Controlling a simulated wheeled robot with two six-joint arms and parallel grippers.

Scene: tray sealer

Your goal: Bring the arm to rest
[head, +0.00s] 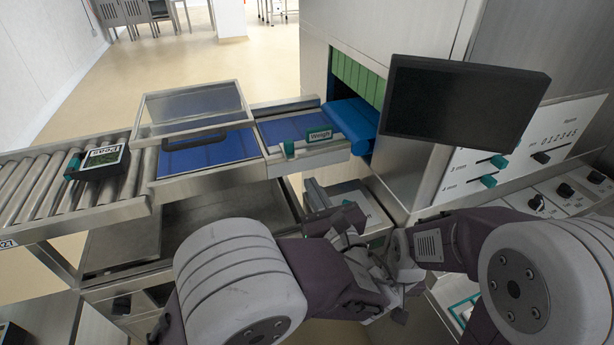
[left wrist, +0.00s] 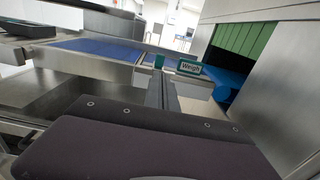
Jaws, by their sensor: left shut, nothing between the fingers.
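My left gripper (head: 316,194) is in front of the conveyor, low and a little below the "Weigh" sign (head: 320,135). Its fingers are together with nothing between them. In the left wrist view the closed fingers (left wrist: 161,92) point towards the weigh section, with the sign just beyond them to the right. They look apart from the machine. My right arm comes in from the right and its wrist end overlaps my left arm in the picture; its fingers cannot be made out clearly.
A black tray (head: 104,160) with a label stands on the roller conveyor (head: 35,190) at left. A clear-lidded blue belt section (head: 205,148) follows. A blue roller (head: 350,122) leads into the green-curtained opening (head: 355,80). A dark monitor (head: 460,102) and slider panel (head: 490,165) are at right.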

